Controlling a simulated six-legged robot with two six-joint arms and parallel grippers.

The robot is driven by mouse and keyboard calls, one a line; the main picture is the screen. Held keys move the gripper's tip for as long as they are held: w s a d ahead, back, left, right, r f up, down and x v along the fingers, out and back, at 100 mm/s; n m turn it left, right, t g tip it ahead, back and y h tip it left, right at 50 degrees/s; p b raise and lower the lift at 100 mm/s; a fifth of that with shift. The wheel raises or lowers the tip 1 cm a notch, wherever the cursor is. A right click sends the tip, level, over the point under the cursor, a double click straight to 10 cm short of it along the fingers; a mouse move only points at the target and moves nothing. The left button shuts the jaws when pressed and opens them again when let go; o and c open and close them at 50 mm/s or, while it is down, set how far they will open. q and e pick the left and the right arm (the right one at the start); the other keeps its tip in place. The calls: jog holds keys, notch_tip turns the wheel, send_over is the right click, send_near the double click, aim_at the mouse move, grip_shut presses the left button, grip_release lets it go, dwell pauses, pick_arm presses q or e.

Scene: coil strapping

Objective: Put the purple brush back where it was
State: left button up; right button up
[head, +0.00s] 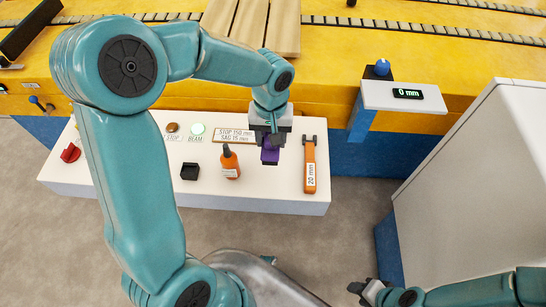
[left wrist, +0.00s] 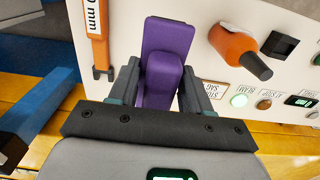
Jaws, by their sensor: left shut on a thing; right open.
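The purple brush (head: 270,156) is in the jaws of my left gripper (head: 268,139), over the white bench (head: 270,201) between the orange bottle and the orange gauge. In the left wrist view the brush (left wrist: 167,50) stands between the two fingers, its wide block beyond them. I cannot tell whether its underside touches the bench. My right gripper (head: 366,290) is open and empty at the lower right, away from the bench. No marked spot for the brush shows.
An orange bottle (head: 230,165), a black square block (head: 190,172) and an orange gauge marked 20 mm (head: 310,172) are on the bench. A sign (head: 234,136) and lit green button (head: 197,129) lie behind. A grey cabinet (head: 470,180) stands right.

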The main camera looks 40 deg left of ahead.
aim_at(271, 150)
pick_arm(q)
notch_tip(271, 150, down, 4)
jog(key=shift+a+f, duration=0.1)
jog(key=shift+f, duration=0.55)
notch_tip(271, 150, down, 4)
jog(key=shift+f+b, duration=0.15)
jog(key=shift+b, duration=0.25)
jog(key=shift+f, duration=0.1)
jog(key=o, duration=1.1)
